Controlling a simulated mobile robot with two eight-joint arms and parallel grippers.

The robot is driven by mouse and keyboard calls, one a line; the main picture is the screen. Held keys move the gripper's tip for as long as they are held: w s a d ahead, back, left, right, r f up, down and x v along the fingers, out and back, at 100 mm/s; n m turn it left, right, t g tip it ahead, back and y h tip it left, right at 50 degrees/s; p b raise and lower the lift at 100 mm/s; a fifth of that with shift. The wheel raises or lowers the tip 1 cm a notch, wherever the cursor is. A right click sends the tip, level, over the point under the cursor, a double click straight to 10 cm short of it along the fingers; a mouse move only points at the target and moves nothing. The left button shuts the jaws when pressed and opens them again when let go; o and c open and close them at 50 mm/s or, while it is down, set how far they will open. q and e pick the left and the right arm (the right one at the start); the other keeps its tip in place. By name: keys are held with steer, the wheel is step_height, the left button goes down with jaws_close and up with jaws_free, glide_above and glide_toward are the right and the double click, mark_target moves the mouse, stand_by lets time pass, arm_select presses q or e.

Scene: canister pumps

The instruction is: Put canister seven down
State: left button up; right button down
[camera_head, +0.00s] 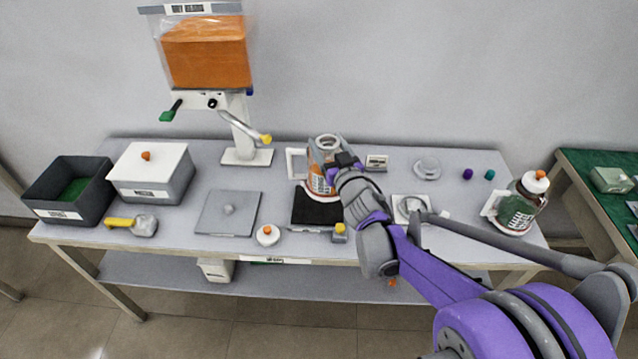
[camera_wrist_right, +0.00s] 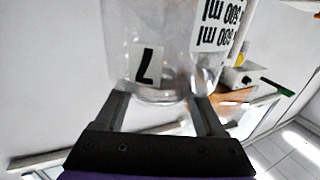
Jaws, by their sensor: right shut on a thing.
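Canister seven (camera_head: 319,174) is a clear canister with orange contents, a white label and an open round top. My right gripper (camera_head: 343,161) is shut on it from the right side in the head view. In the right wrist view the canister (camera_wrist_right: 168,72) fills the space between the fingers (camera_wrist_right: 158,104), with a "7" tag facing the camera. It looks upright, at the back edge of a black pad (camera_head: 313,212). I cannot tell whether its base touches the pad or hangs just above. My left gripper is not in view.
A green-filled canister (camera_head: 518,208) stands at the right end.

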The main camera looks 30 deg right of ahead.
step_height(320, 180, down, 3)
steer(key=shift+d+r, duration=0.1)
steer(key=shift+f+b, duration=0.4)
steer(key=shift+f, duration=2.05)
jaws_free()
